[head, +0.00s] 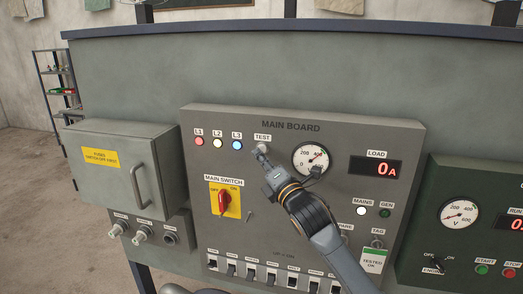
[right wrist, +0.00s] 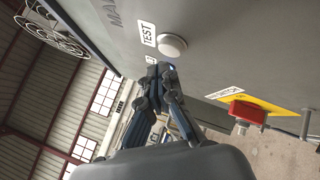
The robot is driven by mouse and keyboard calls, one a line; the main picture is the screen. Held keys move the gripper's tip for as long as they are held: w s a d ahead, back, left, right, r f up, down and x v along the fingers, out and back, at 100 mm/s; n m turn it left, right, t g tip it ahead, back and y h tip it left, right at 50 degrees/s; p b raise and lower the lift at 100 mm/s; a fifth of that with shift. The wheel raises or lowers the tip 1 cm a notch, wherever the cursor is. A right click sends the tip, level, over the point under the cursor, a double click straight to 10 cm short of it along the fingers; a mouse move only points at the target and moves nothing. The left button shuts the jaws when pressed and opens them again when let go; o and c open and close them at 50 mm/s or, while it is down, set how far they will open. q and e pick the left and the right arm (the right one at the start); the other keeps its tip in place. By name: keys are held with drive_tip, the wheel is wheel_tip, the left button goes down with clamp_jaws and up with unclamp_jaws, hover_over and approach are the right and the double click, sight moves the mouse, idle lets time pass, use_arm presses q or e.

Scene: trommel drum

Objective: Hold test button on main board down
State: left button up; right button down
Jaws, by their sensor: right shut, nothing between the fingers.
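The main board (head: 300,115) is a grey panel on the cabinet front. The test button shows in the right wrist view as a round pale button (right wrist: 172,46) beside its TEST label (right wrist: 148,34). In the head view the TEST label (head: 262,137) shows, but my gripper's tip covers the button. My right gripper (head: 262,155) is shut and empty, its tip just below the label. In the right wrist view its closed fingertips (right wrist: 160,70) appear close to the button's edge; I cannot tell whether they touch it. My left gripper is not in view.
Left of the tip are lamps L1, L2 and L3 (head: 237,145). A voltmeter (head: 311,159) is close on the right. The red main switch (head: 225,202) is below left, and a switch row (head: 271,274) runs along the bottom. The load display (head: 376,168) reads 0 A.

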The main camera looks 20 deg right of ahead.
drive_tip(key=shift+w, duration=0.1)
idle(0.6)
drive_tip(key=shift+w+d, duration=0.25)
drive_tip(key=shift+w+d, duration=0.25)
drive_tip(key=shift+w, duration=0.1)
idle(0.7)
drive_tip(key=shift+s+a, duration=0.1)
idle(1.8)
drive_tip(key=shift+s+a+p, duration=0.3)
drive_tip(key=shift+s+a, duration=0.1)
drive_tip(key=shift+s, duration=0.2)
drive_tip(key=s+a, duration=0.1)
drive_tip(key=s, duration=0.1)
drive_tip(key=s+a+p, duration=0.1)
drive_tip(key=s, duration=0.1)
drive_tip(key=shift+a, duration=0.4)
idle(0.5)
